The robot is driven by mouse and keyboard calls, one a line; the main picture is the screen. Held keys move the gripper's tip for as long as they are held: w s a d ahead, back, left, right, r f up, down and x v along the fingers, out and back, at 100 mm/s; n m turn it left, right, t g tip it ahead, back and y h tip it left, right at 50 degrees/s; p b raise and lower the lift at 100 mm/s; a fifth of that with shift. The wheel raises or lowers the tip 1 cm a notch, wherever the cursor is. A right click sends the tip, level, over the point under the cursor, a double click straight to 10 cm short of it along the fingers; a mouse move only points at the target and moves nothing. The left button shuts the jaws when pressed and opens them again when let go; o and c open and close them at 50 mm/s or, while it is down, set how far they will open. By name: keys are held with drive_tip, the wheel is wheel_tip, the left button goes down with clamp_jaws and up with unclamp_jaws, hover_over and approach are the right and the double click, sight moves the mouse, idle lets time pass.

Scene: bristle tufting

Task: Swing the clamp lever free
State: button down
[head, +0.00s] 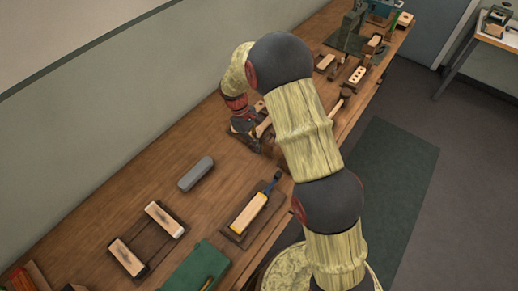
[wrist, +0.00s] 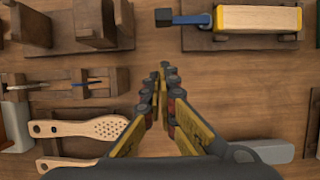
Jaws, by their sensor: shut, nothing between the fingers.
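The clamp lever has a blue arm with a black tip (wrist: 190,19) and lies at the top of the wrist view. It runs left from a yellow-edged pale wooden block (wrist: 258,18) on a dark base (wrist: 200,42). In the head view the lever (head: 272,183) sticks out from the far end of the same block (head: 248,213). My gripper (wrist: 163,80) is shut and empty over bare bench, below the lever in the wrist view and apart from it.
A perforated wooden brush body (wrist: 90,128) and dark wooden holders (wrist: 100,82) lie left of my gripper in the wrist view. A grey block (head: 196,174), two pale blocks on a frame (head: 150,240) and a green tray (head: 195,268) stand on the bench. Bare wood lies between.

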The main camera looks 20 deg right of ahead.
sight(272, 184)
drive_tip(key=b+x, duration=0.1)
drive_tip(key=x, duration=0.6)
drive_tip(key=shift+f, duration=0.1)
drive_tip(key=shift+s+d, duration=0.6)
drive_tip(key=shift+s, duration=0.2)
drive_tip(key=shift+s+d, duration=0.65)
drive_tip(key=shift+s, duration=0.2)
drive_tip(key=shift+d, duration=0.1)
drive_tip(key=shift+s+d+m, duration=0.15)
drive_tip(key=shift+d+m, duration=0.05)
drive_tip(key=shift+m, duration=0.2)
